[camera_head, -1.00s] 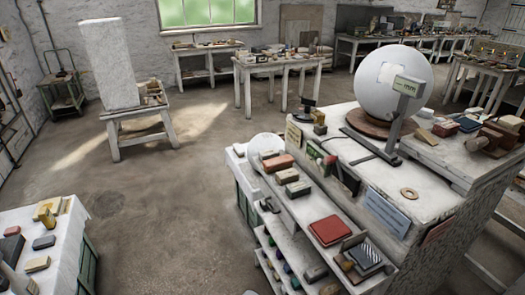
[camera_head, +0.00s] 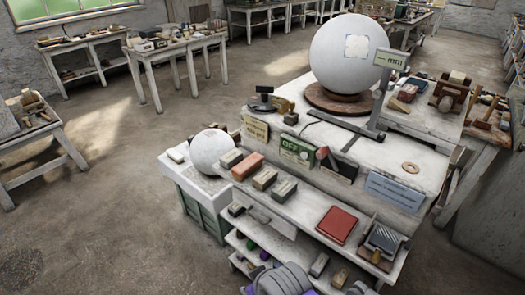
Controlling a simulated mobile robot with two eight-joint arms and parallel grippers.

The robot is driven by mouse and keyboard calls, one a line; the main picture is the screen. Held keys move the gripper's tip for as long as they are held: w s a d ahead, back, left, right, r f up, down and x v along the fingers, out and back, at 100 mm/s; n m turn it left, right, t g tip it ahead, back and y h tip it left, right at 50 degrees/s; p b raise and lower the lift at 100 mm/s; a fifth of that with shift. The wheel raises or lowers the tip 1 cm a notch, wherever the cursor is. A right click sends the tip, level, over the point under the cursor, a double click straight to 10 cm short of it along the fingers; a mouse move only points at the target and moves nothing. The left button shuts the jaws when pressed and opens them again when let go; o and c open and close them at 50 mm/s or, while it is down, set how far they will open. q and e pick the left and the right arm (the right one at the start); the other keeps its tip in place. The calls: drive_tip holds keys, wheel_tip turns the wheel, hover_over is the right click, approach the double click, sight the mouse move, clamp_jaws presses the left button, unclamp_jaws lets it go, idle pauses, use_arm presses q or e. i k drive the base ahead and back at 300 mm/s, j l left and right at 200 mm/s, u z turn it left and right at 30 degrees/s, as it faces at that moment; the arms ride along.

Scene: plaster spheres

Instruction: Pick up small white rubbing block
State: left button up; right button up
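A small whitish block (camera_head: 176,155) lies on the low green-sided cabinet, left of a small white sphere (camera_head: 212,152). I cannot tell for sure that it is the rubbing block. Neither of my grippers shows. A grey rounded shape at the bottom edge looks like part of my own arm.
The main bench carries a large white sphere (camera_head: 340,50) on a brown round base, a gauge stand reading "mm" (camera_head: 390,60), and a red pad (camera_head: 337,224). Shelves with small items (camera_head: 262,252) are below. The floor to the left (camera_head: 110,200) is clear.

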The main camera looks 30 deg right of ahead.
sight(232, 159)
drive_tip(key=i+j+z, duration=0.1)
drive_tip(key=z, duration=0.35)
drive_tip(key=i+j+z, duration=0.2)
drive_tip(key=z, duration=0.3)
drive_tip(key=i+j+z, duration=0.3)
drive_tip(key=z, duration=0.15)
drive_tip(key=i+j+z, duration=0.15)
drive_tip(key=z, duration=0.25)
drive_tip(key=i+j+z, duration=0.15)
drive_tip(key=j+z, duration=0.2)
drive_tip(key=i+j+z, duration=0.1)
drive_tip(key=j+z, duration=0.5)
drive_tip(key=z, duration=0.15)
drive_tip(key=i+j, duration=0.05)
